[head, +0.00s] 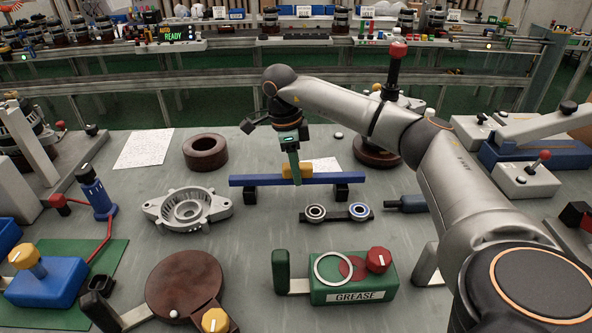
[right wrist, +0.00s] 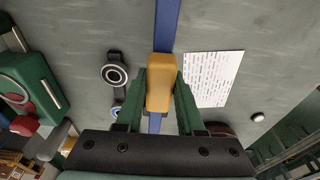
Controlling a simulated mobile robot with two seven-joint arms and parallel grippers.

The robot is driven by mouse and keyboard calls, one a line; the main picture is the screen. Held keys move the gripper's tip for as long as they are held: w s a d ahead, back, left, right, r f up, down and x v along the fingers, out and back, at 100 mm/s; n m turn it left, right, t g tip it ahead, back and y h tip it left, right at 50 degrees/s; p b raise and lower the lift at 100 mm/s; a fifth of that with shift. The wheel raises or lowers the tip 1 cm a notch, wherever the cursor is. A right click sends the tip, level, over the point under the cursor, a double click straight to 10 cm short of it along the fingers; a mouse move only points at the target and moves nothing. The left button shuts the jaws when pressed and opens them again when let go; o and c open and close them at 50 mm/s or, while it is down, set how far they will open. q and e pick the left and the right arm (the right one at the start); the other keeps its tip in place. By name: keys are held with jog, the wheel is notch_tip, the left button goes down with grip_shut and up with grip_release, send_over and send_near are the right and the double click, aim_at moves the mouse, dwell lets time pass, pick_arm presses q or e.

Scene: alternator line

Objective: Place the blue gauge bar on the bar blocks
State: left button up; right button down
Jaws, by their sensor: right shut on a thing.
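The blue gauge bar (head: 330,179) lies level, left to right, in the middle of the bench in the head view. Its yellow grip (head: 297,171) is at mid-length. The two black bar blocks, a left one (head: 253,191) and a right one (head: 341,191), show under the bar near its ends. The bar looks in contact with them, but a small gap cannot be ruled out. My right gripper (head: 291,165) points down, shut on the yellow grip. In the right wrist view the green fingers flank the grip (right wrist: 160,85), with the blue bar (right wrist: 166,30) running beneath. My left gripper is not in view.
A link with two bearing rings (head: 337,212) lies just in front of the right block. A grey alternator housing (head: 188,208) is at left, a brown ring (head: 206,152) behind it. The green grease box (head: 349,278) stands in front. White paper sheets (head: 144,148) lie behind.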

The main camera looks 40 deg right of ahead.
aim_at(288, 165)
jog(key=shift+f, duration=0.2)
jog(key=shift+f, duration=0.1)
jog(key=c, duration=0.5)
grip_release()
jog(key=r, duration=0.3)
jog(key=a+r+p, duration=0.1)
jog(key=r, duration=0.3)
jog(key=w+r, duration=0.1)
jog(key=r, duration=0.3)
jog(key=shift+a, duration=0.15)
jog(key=shift+w+a+r+p, duration=0.1)
jog(key=shift+r+p, duration=0.2)
jog(key=shift+r, duration=0.2)
